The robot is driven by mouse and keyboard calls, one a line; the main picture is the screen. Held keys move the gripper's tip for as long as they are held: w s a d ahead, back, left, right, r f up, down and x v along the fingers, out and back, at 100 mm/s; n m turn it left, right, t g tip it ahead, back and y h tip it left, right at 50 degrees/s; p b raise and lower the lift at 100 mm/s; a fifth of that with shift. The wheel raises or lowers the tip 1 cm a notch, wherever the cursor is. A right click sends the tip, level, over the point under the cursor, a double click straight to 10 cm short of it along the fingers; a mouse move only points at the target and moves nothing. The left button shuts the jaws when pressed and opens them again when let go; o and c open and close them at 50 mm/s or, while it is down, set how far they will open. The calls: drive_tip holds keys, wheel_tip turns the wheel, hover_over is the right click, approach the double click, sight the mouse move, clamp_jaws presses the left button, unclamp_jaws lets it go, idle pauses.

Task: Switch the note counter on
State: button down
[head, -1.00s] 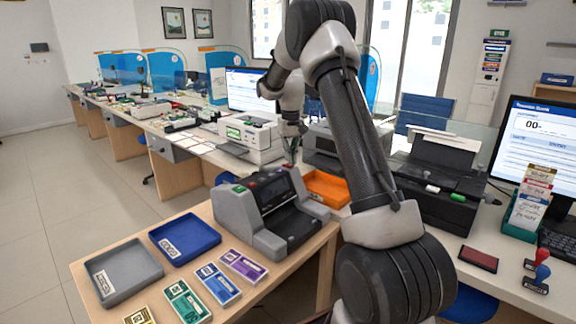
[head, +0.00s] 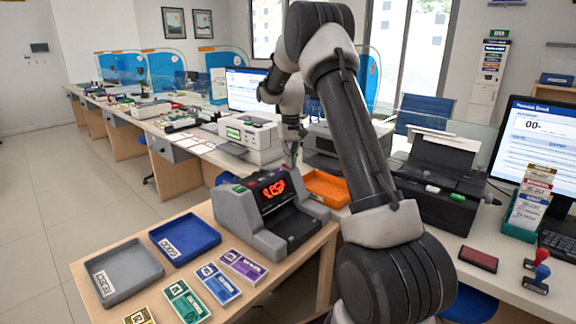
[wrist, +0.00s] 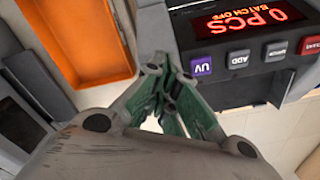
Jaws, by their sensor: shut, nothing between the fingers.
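The note counter (head: 250,217) is a grey machine with a dark front, standing on the wooden side table. Its display (head: 273,190) is lit with red characters. In the wrist view the display (wrist: 250,18) reads "0 PCS" and "BATCH OFF". Below it is a row of buttons, among them a purple UV button (wrist: 202,66), a grey ADD button (wrist: 238,59) and a red one (wrist: 310,45). My gripper (wrist: 158,62) is shut and empty, its green fingertips beside the counter's edge near the UV button. Whether they touch is unclear. In the head view my gripper (head: 291,160) is above the counter's back right side.
An orange tray (head: 325,188) lies right of the counter and also shows in the wrist view (wrist: 85,35). A blue tray (head: 185,240), a grey tray (head: 124,272) and several banded note bundles (head: 216,283) lie left and in front. A black printer (head: 436,190) stands right.

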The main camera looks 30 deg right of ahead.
drive_tip(key=shift+f, duration=0.1)
drive_tip(key=shift+r, duration=3.5)
